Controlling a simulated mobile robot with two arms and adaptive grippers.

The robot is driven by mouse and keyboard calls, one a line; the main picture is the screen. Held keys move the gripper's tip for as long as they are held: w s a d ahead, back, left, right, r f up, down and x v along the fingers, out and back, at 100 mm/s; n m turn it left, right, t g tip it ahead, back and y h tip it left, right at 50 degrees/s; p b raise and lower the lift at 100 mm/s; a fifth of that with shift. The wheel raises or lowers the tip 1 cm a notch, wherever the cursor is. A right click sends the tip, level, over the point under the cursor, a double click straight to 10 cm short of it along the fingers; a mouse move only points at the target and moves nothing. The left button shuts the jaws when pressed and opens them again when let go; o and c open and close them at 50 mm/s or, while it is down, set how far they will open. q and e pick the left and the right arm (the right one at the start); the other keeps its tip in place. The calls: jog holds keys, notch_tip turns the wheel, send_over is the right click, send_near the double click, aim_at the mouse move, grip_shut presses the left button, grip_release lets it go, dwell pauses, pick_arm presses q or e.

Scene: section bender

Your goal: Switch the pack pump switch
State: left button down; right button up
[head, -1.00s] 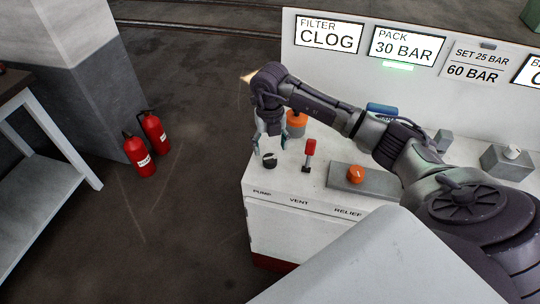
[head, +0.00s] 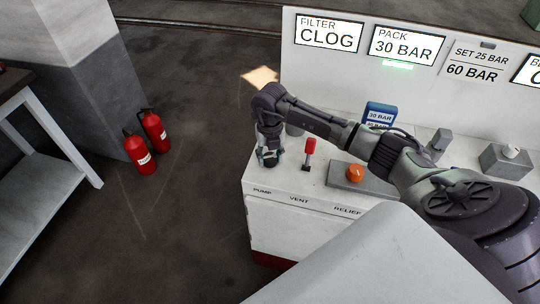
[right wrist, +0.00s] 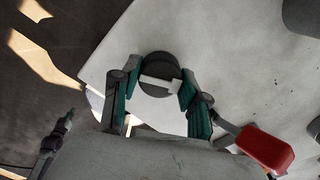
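The pump switch (right wrist: 157,68) is a round black knob with a pale bar across it, at the corner of the white console top, above the PUMP label (head: 262,191). My right gripper (head: 269,160) is down over it in the head view, hiding most of it. In the right wrist view, the green-padded fingers of the right gripper (right wrist: 160,84) stand apart on either side of the knob. The right finger is very close to the bar; I cannot tell whether it touches. My left gripper is not in view.
A red-handled vent lever (head: 309,150) stands just right of the gripper, and shows in the right wrist view (right wrist: 265,150). Beyond it are an orange knob on a grey box (head: 340,176) and a blue gauge (head: 380,114). The PACK display (head: 407,45) reads 30 BAR.

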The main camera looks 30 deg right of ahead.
jog(key=shift+c, duration=0.9)
jog(key=shift+n+b, duration=0.3)
jog(key=shift+n, duration=0.1)
jog(key=n+b, duration=0.3)
jog(key=n, duration=0.1)
jog(key=shift+d+f+n, duration=0.1)
jog(key=shift+n, duration=0.2)
jog(key=n+b, duration=0.2)
jog(key=n, duration=0.2)
jog(key=shift+n+b, duration=0.7)
jog(key=shift+n, duration=0.6)
jog(key=o, duration=1.1)
